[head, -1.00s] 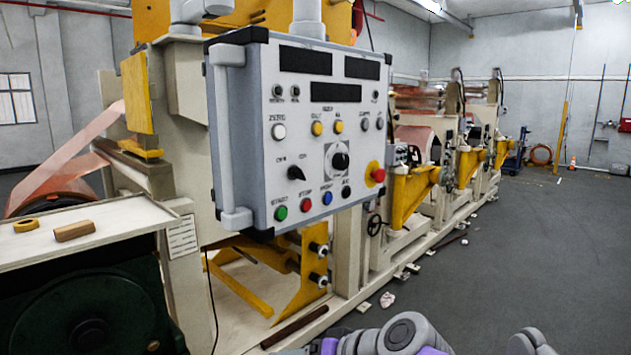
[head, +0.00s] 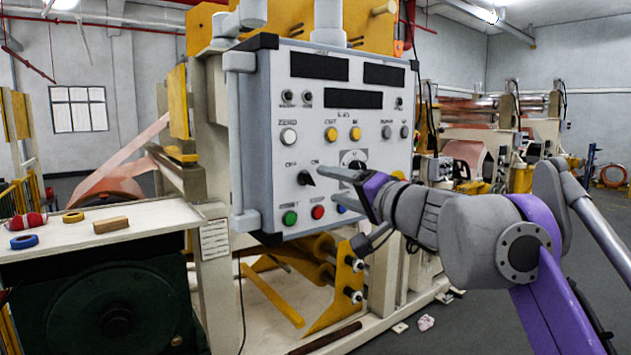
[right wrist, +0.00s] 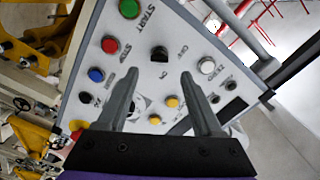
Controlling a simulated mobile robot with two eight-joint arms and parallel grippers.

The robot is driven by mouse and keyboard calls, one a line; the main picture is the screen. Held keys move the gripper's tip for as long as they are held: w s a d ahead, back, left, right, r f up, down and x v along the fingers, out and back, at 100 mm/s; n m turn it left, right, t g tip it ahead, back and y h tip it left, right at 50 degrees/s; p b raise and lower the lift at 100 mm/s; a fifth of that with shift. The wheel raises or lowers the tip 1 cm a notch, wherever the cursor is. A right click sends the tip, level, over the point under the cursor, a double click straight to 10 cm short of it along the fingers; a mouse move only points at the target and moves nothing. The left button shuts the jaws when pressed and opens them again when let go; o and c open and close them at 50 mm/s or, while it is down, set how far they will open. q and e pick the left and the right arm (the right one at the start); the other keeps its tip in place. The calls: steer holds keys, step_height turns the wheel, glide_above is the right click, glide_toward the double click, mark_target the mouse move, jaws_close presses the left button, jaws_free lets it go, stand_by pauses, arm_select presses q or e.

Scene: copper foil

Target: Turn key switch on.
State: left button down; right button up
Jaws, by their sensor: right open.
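The key switch (head: 306,178) is a black knob on the grey control panel (head: 262,130), with OFF and ON lettering above it. It also shows in the right wrist view (right wrist: 159,54), beyond the fingertips and roughly between them. My right gripper (head: 328,171) reaches in from the right, with its fingertips close to the right of the switch in the head view. In the right wrist view, the right gripper (right wrist: 158,75) is open and empty. I cannot tell how much depth separates it from the panel. My left gripper is not in view.
A green button (head: 290,218) and a red button (head: 317,212) sit below the switch. A larger dial is partly hidden behind my gripper. A ledge at left (head: 150,238) holds tape rolls and a wooden block (head: 111,225). Open floor lies at right.

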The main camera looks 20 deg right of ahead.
mark_target(308, 179)
steer(key=x, duration=0.6)
steer(key=shift+w+p, duration=0.25)
steer(key=shift+p, duration=0.05)
jaws_close()
